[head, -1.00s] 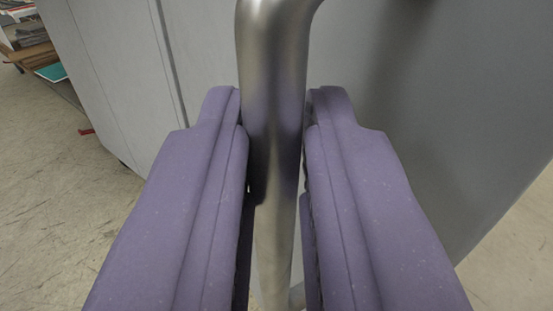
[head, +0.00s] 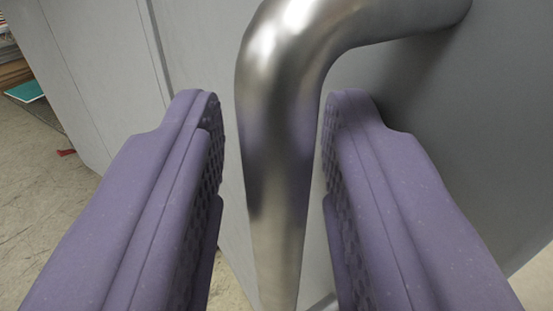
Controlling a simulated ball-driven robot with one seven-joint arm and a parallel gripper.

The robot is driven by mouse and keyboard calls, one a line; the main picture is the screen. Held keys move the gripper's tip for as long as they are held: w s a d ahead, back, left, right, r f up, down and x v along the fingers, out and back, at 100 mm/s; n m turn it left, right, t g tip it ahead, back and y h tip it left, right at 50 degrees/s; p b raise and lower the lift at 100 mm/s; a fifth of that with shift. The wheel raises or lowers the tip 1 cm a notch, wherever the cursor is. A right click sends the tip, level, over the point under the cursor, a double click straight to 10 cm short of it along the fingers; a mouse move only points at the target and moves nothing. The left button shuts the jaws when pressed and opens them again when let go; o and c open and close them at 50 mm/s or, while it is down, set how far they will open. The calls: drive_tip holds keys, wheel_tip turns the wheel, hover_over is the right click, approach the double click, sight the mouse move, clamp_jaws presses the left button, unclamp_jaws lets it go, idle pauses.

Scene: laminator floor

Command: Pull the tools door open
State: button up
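A thick metal bar handle (head: 280,150) stands upright in the middle of the head view. Its top bends to the right and meets a grey door panel (head: 430,110). My gripper (head: 274,150) has its two purple fingers on either side of the bar. Gaps show between the bar and both fingers, so it is open around the handle and not touching it. The textured inner pad of the left finger shows. No lettering on the door is in view.
A light grey cabinet side (head: 95,70) with a vertical seam stands at the left. Concrete floor (head: 40,190) is clear at the lower left. A stack of boards and a teal sheet (head: 26,91) lie at the far left edge. A small red item (head: 66,152) is on the floor.

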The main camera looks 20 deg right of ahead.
drive_tip(key=shift+f, duration=0.15)
drive_tip(key=shift+s, duration=0.25)
drive_tip(key=p+v, duration=0.2)
drive_tip(key=v, duration=0.5)
drive_tip(key=shift+s+a+p, duration=0.15)
drive_tip(key=shift+s+p, duration=0.1)
drive_tip(key=shift+p, duration=0.1)
